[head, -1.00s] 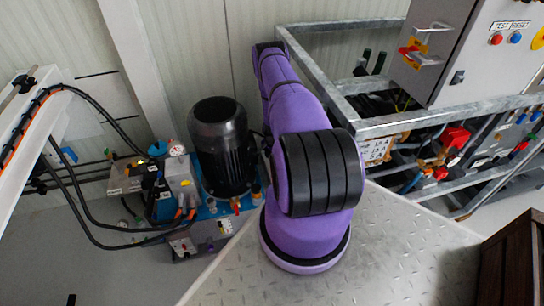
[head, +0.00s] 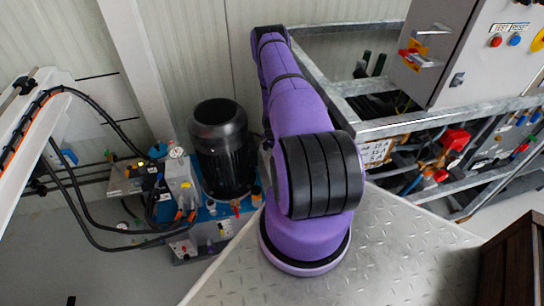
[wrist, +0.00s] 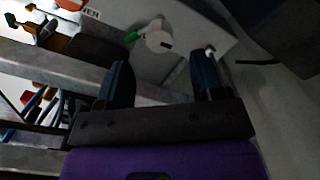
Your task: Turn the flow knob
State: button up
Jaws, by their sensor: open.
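In the wrist view my gripper (wrist: 163,70) is open, with its two dark fingers apart and nothing between them. Beyond the gap, a pale round fitting (wrist: 158,40) with a green-tipped part sits on a grey surface. I cannot tell whether it is the flow knob. A small white-tipped piece shows by the right fingertip. In the head view my purple arm reaches up and away, and my gripper is hidden behind it. No knob there can be surely picked out as the flow knob.
A black motor (head: 223,148) and a hydraulic block (head: 183,185) with hoses stand left of my arm. A galvanized frame (head: 440,120) and a grey control cabinet (head: 465,60) stand to the right. In the wrist view a grey rail (wrist: 60,65) runs close behind the left finger.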

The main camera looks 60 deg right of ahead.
jog(key=shift+r, duration=2.75)
